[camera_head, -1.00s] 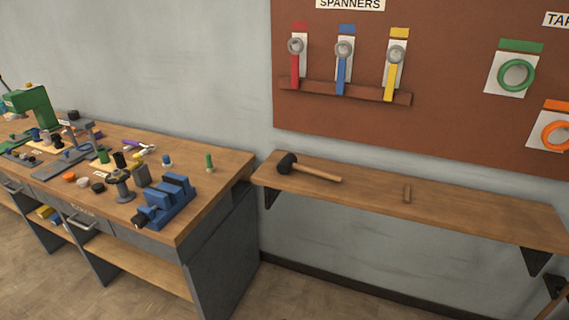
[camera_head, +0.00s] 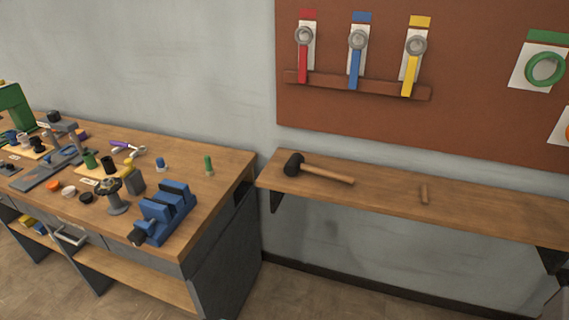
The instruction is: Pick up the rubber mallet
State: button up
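The rubber mallet (camera_head: 318,172) lies on its side on the wooden wall shelf (camera_head: 480,212), near the shelf's left end. Its black head is at the left, and its light wooden handle points right and slightly toward the front edge. Nothing covers it. My gripper is not in the view.
The workbench (camera_head: 225,168) at the left holds a blue vise (camera_head: 165,213) and several small parts. A brown board (camera_head: 460,110) with red, blue and yellow spanners hangs above.

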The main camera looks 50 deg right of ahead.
aim_at(295, 164)
jog(key=u, duration=0.3)
jog(key=i, duration=0.95)
